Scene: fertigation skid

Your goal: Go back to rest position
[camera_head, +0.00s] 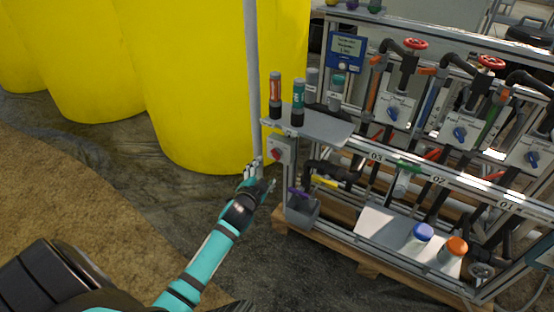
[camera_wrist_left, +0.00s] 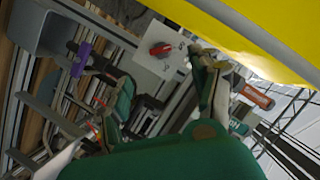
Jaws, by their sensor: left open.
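My left gripper (camera_head: 258,178) is at the front left corner of the skid, at the end of the turquoise arm. It is open, and I see nothing between its fingers. The grey switch box with a red knob (camera_head: 277,154) is just beyond and to the right of the fingers. In the left wrist view, the red knob (camera_wrist_left: 160,48) shows between the two spread fingers of the left gripper (camera_wrist_left: 165,88). I cannot tell whether a finger touches the box. My right gripper is in neither view.
The skid frame (camera_head: 440,178) fills the right side, with pipes, valves and blue handles. A grey bin (camera_head: 302,212) is low beside my gripper. Yellow tanks (camera_head: 195,90) stand behind. Bare floor (camera_head: 130,190) lies to the left.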

